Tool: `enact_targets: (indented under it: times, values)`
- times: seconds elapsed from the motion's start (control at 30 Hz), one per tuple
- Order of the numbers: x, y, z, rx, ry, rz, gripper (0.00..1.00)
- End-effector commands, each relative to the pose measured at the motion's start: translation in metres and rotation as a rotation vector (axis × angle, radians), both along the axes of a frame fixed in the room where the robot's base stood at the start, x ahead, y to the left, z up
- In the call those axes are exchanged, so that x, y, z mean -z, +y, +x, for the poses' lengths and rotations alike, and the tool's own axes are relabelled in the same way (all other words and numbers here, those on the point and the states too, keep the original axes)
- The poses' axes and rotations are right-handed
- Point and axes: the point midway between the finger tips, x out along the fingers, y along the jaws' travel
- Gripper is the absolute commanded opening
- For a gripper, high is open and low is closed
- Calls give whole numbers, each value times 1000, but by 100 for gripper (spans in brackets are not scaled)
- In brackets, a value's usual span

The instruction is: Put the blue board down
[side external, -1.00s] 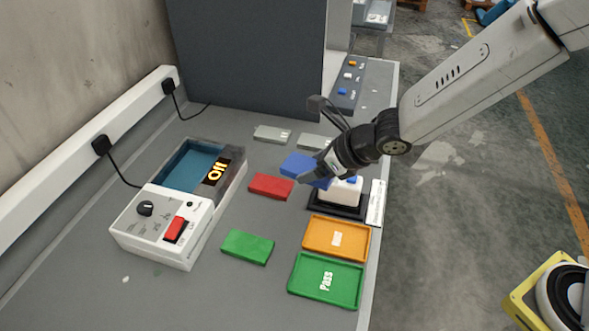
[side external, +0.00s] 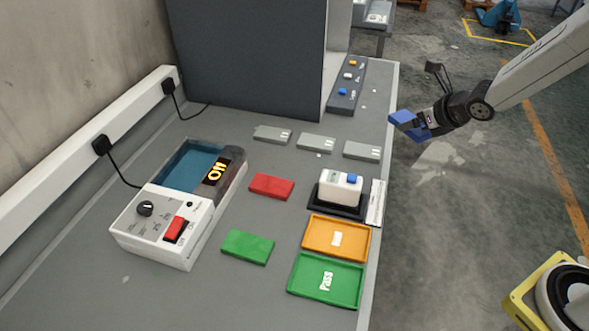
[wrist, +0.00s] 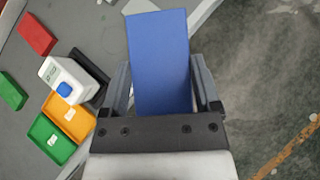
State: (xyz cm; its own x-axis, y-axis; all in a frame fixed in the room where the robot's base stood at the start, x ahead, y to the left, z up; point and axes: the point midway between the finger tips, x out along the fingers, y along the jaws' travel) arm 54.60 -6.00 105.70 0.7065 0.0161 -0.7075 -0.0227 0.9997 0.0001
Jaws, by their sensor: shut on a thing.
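The blue board (side external: 405,121) is held in my gripper (side external: 416,127), which is shut on it. In the side external view both are to the right of the table's right edge, apparently above the floor side. In the wrist view the blue board (wrist: 160,62) stands out lengthwise between the two fingers of my gripper (wrist: 163,90), over the table edge and floor. The fingers hide part of its sides. The grey table (side external: 285,225) holds a red board (side external: 271,186) and a green board (side external: 247,247), both lying flat and apart.
An orange tray (side external: 320,248), a green "Pass" tray (side external: 345,292) and a white device with a blue button (side external: 340,192) line the right edge. Several grey boards (side external: 317,143) lie behind. A tester box (side external: 168,225) stands left; a button strip (side external: 347,85) is at back. Bare table lies centrally.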

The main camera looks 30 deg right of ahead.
Motion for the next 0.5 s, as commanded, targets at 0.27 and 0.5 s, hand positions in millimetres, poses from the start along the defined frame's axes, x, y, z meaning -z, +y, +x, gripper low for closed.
enact_targets:
  times: [0.27, 0.5]
  values:
    - [-1, -11, -3, 25, -1, 1, 11]
    - [0, -10, -3, 23, 0, 1, 11]
